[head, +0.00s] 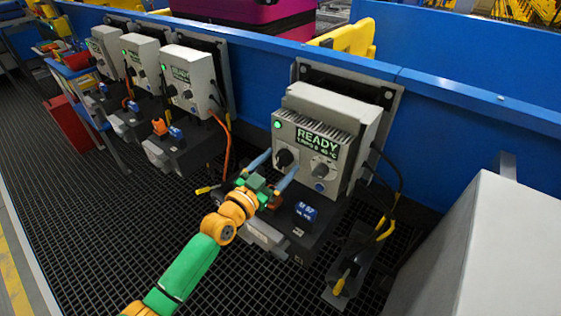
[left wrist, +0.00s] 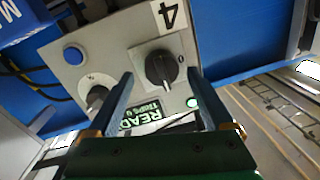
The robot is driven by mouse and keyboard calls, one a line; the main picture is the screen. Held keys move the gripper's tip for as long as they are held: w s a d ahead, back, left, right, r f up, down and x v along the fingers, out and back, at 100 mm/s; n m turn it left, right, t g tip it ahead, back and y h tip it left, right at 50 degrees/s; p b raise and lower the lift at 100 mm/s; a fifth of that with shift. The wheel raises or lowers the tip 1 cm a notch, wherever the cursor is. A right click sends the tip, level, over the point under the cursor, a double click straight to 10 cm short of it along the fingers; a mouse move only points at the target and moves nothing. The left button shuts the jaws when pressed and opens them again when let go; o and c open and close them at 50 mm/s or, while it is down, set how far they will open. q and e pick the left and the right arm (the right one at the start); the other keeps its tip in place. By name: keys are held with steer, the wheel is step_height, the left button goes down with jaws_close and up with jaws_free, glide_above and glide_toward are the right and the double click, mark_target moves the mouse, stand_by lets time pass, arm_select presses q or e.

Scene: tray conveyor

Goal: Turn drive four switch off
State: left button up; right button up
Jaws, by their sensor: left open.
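The drive (head: 330,125) marked 4 is a pale grey box on the blue wall, nearest me in the head view. Its screen (head: 318,143) reads READY and a green lamp (head: 278,125) is lit. Its black rotary switch (head: 285,158) also shows in the left wrist view (left wrist: 160,68), with a 0 mark beside it; I cannot tell its exact setting. My left gripper (head: 273,169) is open, with its blue fingers (left wrist: 159,78) spread on either side of the switch, apparently not touching it. My right gripper is not in view.
A second knob (left wrist: 97,95) sits beside the switch, partly behind a finger, with a blue button (left wrist: 73,55) near it. Several similar drives (head: 188,78) line the wall at left. A black unit (head: 300,225) lies below. A pale box (head: 480,250) stands at right.

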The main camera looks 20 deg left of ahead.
arm_select(q)
steer(key=shift+w+f, duration=0.15)
steer(key=shift+w, duration=0.45)
steer(key=shift+s, duration=0.1)
steer(key=c, duration=0.3)
jaws_close()
